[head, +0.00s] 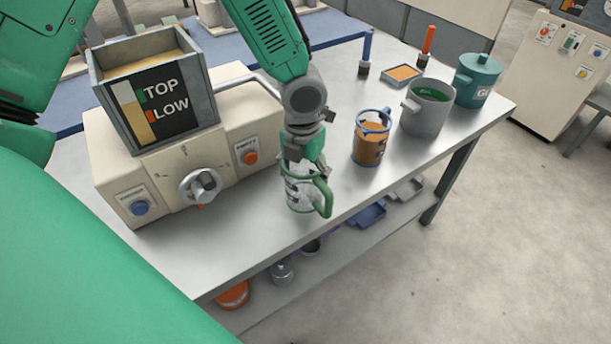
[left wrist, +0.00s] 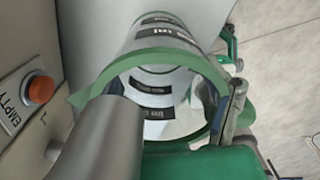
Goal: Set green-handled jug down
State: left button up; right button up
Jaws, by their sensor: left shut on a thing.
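The green-handled jug (head: 301,196) is clear with dark markings, a green rim and a green handle on its right side. It is at the front of the steel table, right of the winder machine. My left gripper (head: 303,166) is above it and shut on it, hiding much of its top. In the left wrist view the jug (left wrist: 165,85) shows its green rim and dark label bands, and it looks empty. I cannot tell whether its base touches the table. My right gripper is not in view.
A blue-rimmed jug (head: 371,137) with brown contents stands right of the held jug. Beyond it are a grey pot (head: 424,115) with green contents and a teal lidded pot (head: 477,82). The winder machine (head: 185,165), with its TOP/LOW hopper (head: 155,85), stands left. Table front (head: 250,238) is clear.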

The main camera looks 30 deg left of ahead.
pick_arm(q)
jog(key=shift+s+a+f, duration=0.1)
jog(key=shift+f, duration=0.55)
jog(key=o, duration=1.3)
jog(key=shift+d, duration=0.3)
jog(key=shift+d+r, duration=0.1)
jog(key=shift+r, duration=0.5)
notch_tip(320, 180, up, 11)
jog(key=p, duration=0.1)
jog(key=shift+a+p, duration=0.2)
jog(key=shift+p, duration=0.1)
jog(key=shift+a, duration=0.1)
